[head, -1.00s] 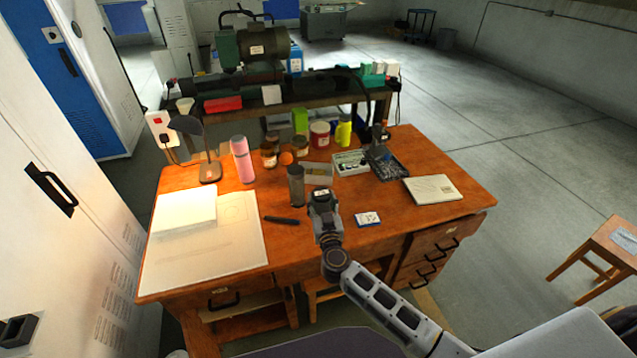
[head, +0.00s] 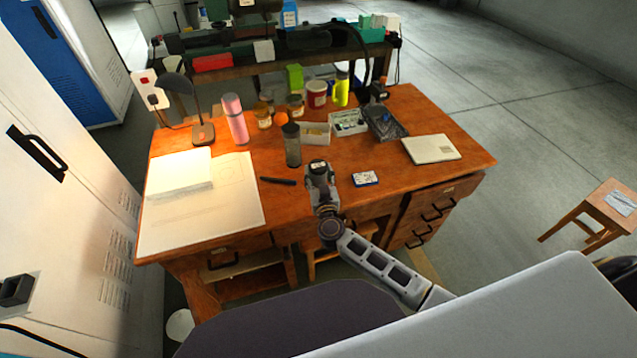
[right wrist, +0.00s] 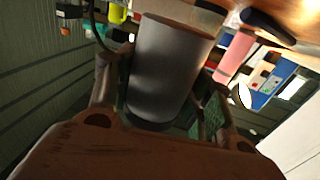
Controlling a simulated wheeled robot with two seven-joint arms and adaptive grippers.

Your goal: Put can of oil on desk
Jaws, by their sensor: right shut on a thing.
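The can of oil appears to be the grey cylinder with a dark top (head: 292,146), upright at the middle of the wooden desk (head: 330,205). My right gripper (head: 306,160) is at its near right side and shut on it. In the right wrist view the can (right wrist: 168,68) fills the space between the two fingers (right wrist: 158,85). The desk top (right wrist: 295,18) shows at the upper right there. I cannot tell whether the can's base touches the desk. My left gripper is not in view.
A pink bottle (head: 235,118), jars (head: 263,115), an open white box (head: 349,122) and a dark tray (head: 386,124) stand behind the can. A black pen (head: 278,181), papers (head: 195,215), a small card box (head: 365,178) and a notebook (head: 431,149) lie around it.

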